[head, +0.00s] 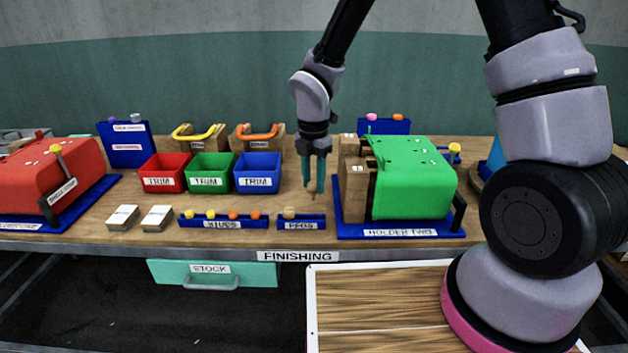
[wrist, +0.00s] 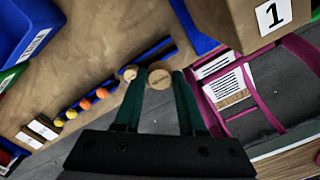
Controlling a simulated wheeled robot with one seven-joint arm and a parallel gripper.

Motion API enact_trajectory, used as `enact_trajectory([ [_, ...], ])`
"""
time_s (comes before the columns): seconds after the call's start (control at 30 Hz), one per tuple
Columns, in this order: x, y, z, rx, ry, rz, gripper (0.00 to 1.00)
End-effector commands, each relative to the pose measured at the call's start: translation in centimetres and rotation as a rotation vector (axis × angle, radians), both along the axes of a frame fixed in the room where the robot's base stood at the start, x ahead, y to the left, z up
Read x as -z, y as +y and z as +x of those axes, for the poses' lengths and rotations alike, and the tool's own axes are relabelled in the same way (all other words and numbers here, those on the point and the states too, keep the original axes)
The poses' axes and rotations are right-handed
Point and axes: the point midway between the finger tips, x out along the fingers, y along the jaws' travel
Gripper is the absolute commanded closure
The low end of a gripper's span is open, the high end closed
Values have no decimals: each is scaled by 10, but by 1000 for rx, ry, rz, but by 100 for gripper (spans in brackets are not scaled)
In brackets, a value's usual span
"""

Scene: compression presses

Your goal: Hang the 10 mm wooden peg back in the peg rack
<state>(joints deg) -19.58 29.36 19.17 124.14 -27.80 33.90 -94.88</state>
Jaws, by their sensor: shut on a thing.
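My gripper (head: 313,188) points down above the bench, behind the blue peg rack (head: 316,224) with the PEGS label. Its teal fingers (wrist: 158,88) are shut on a wooden peg (wrist: 160,78), whose round end faces the wrist camera. In the head view only a small brown tip of the held peg (head: 312,196) shows below the fingers. Another wooden peg (head: 289,212) stands in the left part of the rack; its round top also shows in the wrist view (wrist: 130,73). The held peg hides part of the rack in the wrist view. I cannot read any size.
A green press (head: 412,178) on a blue base stands just right of the gripper, with wooden blocks (head: 354,190) at its near side. A blue rack (head: 222,222) with orange and yellow knobs is left of the peg rack. Red, green and blue trim bins (head: 257,173) stand further left.

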Motion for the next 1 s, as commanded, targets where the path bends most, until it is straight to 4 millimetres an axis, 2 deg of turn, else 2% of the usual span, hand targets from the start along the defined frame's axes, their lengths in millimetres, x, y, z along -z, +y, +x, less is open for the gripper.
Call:
enact_trajectory([
  [0.37,7,0,0,0,1,-2,100],
  [1.0,58,-1,0,0,1,-2,100],
])
